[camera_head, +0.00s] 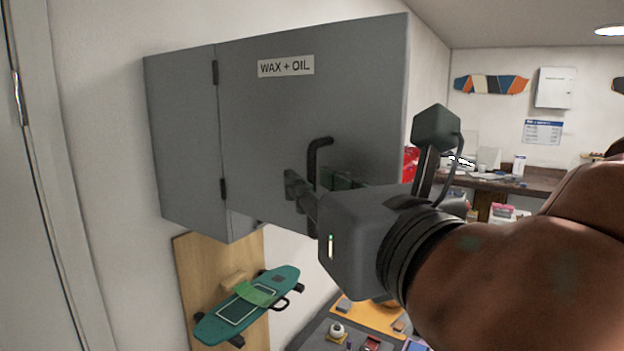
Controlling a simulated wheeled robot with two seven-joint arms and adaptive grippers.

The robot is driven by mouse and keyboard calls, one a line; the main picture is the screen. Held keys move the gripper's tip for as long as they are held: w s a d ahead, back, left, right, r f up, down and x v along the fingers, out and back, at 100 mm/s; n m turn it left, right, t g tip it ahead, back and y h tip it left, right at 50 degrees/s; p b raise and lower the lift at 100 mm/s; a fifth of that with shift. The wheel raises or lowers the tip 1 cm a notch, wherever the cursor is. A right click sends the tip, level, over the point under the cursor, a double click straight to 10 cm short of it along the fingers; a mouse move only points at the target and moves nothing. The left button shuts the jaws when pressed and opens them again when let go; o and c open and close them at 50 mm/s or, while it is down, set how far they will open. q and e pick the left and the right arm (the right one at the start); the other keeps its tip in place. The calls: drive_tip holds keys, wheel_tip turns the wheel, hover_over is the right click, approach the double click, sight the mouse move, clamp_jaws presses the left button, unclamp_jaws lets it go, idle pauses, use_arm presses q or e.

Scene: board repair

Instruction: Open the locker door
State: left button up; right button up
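The grey locker (184,140) is fixed to the left wall. Its door (260,110), labelled "WAX + OIL", has hinges on its left edge. The door appears swung outward, because its lower edge runs apart from the locker's front bottom edge. A black handle (313,160) stands on the door's outer face. My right gripper (316,188) reaches in from the right, with its fingers on either side of the handle's lower part. It looks shut on the handle; the contact is partly hidden. The locker's inside is hidden. My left gripper is out of view.
A green skateboard (248,305) hangs on a wooden panel (190,265) below the locker. A bench (318,333) with small parts is at the bottom middle. A cluttered counter (520,182) lies at the back right. A white frame edge (60,190) is at the far left.

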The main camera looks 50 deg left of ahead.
drive_tip(key=v, duration=1)
drive_tip(key=shift+d, duration=0.2)
